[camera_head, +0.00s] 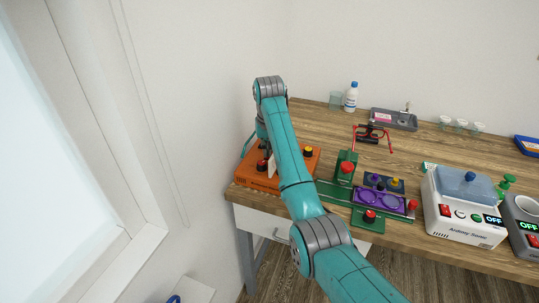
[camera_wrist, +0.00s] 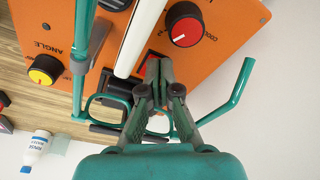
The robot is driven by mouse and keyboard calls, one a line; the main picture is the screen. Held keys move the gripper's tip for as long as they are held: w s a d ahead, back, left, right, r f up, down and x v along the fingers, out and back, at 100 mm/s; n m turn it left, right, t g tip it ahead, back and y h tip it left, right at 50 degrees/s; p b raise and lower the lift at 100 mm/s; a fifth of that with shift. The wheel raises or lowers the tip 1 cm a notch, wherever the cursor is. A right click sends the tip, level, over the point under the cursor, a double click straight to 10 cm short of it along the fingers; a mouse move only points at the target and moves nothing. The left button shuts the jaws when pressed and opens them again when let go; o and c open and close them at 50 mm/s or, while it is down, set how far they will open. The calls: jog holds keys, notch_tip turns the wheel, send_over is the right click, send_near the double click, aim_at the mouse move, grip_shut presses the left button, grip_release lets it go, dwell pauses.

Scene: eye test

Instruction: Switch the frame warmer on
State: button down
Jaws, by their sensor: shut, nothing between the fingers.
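No label that I can read names the frame warmer. A grey unit (camera_head: 518,243) with a round opening, a red switch (camera_head: 533,240) and a display reading OFF is cut by the right edge in the head view; it may be the warmer. My gripper (camera_wrist: 165,65) is shut and empty, far to the left of it. Its fingertips are over an orange unit (camera_wrist: 208,52), close to a red part (camera_wrist: 150,62) in its panel; I cannot tell whether they touch. In the head view the orange unit (camera_head: 253,183) sits at the table's left end, partly behind my arm.
The orange unit has a red knob (camera_wrist: 185,24) and a yellow knob (camera_wrist: 46,69) marked ANGLE. A white boxed machine (camera_head: 462,222) stands left of the grey unit. Purple and green fixtures (camera_head: 376,198) stand mid-table. A bottle (camera_head: 351,97) is at the back. A wall is left.

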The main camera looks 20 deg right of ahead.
jog(key=shift+f, duration=0.8)
dwell(0.4)
notch_tip(320, 180, up, 7)
dwell(1.0)
dwell(0.3)
